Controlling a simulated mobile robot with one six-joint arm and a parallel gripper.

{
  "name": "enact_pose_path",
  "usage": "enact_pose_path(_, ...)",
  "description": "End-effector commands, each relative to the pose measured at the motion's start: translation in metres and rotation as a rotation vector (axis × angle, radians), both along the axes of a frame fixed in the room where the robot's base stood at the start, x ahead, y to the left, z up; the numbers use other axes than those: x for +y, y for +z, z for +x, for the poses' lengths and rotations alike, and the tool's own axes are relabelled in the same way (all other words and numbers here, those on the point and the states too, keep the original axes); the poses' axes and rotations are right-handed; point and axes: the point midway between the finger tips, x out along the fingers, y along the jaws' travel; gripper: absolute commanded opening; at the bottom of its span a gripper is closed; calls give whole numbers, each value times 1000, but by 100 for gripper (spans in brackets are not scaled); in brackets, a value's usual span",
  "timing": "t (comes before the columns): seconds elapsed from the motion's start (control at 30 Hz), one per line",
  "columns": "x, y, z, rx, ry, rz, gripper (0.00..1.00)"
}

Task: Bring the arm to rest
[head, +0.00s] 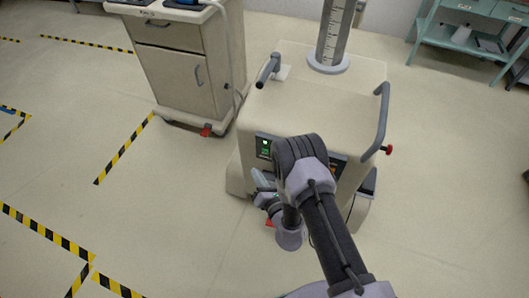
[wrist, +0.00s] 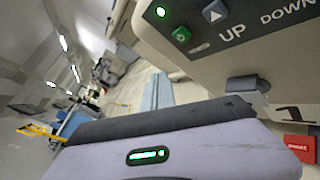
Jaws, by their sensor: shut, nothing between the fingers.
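My arm (head: 335,230) comes in from the lower right of the head view, bends in front of the cream covered cart (head: 315,100) and folds down. My gripper (head: 260,179) is low, close to the cart's front face and below its control panel, partly hidden by the arm. It is shut and empty. The wrist view shows a lilac housing of mine with a green light across the bottom. That view also shows the panel close by, with a lit green lamp, a green button and UP and DOWN lettering. I cannot tell whether the arm touches the cart.
The cart has grey handles on both sides and a clear graduated column (head: 334,35) on top. A beige drawer cabinet (head: 188,60) stands to its left. A teal shelf (head: 470,40) is at the upper right. Floor at left is open, with yellow-black tape (head: 45,232).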

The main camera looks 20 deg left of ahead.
Motion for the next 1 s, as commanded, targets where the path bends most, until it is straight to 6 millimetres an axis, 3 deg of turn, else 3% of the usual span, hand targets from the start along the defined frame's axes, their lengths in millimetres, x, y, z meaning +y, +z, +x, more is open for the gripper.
enact_pose_path(0.27,0,1,1,-1,2,0,0)
enact_pose_path(0.37,14,27,7,-27,56,15,0)
enact_pose_path(0.47,46,105,14,-115,233,36,0)
enact_pose_path(0.5,58,147,10,-170,333,33,0)
enact_pose_path(0.57,68,210,-4,-271,492,5,0)
enact_pose_path(0.63,67,279,-36,-416,691,-76,0)
enact_pose_path(0.7,49,333,-79,-583,889,-218,0)
enact_pose_path(0.77,23,361,-117,-726,1042,-382,0)
enact_pose_path(0.8,1,372,-140,-817,1133,-513,0)
enact_pose_path(0.87,-38,380,-170,-944,1253,-741,0)
enact_pose_path(0.9,-68,381,-185,-1018,1322,-911,0)
enact_pose_path(1.0,-143,379,-206,-1141,1445,-1357,0)
